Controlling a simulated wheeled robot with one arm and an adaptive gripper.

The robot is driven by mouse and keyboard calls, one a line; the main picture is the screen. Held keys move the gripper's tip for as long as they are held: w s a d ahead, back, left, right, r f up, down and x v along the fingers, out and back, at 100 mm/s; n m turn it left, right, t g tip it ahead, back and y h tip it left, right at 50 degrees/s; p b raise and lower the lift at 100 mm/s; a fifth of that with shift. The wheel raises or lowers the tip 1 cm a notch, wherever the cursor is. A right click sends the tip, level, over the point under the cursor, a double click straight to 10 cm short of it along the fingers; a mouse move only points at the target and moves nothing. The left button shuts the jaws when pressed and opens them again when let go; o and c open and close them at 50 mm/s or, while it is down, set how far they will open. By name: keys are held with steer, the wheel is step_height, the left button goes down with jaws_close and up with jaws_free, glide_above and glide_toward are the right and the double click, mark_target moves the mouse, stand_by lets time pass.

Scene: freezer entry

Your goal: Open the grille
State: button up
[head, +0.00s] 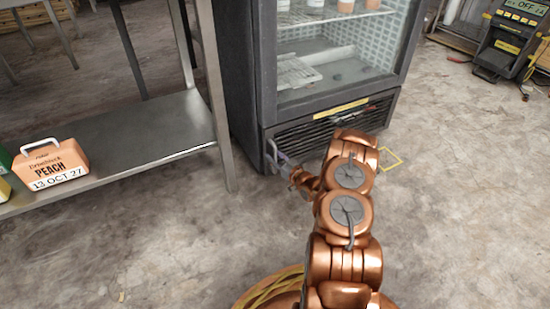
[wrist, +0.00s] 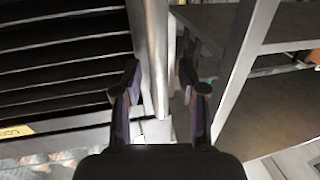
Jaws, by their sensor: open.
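The grille (head: 330,127) is a dark slatted panel low on the front of the grey freezer cabinet (head: 240,80). It also shows in the wrist view (wrist: 60,65), at the left. A pale upright metal handle (head: 270,152) stands at the grille's left end. In the wrist view the handle (wrist: 157,50) is a light bar running down between my two fingers. My gripper (wrist: 160,82) is open, one finger on each side of the bar, with gaps showing. In the head view my gripper (head: 283,160) is at the handle, partly hidden by my arm.
A metal shelf table (head: 130,140) stands close to the left of the cabinet; its leg (head: 218,100) is near the handle. A peach-coloured box (head: 50,165) sits on its lower shelf. Floor in front of the grille is open, with a yellow square mark (head: 390,160) at right.

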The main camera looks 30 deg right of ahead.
steer(key=shift+c, duration=0.3)
jaws_close()
stand_by(0.3)
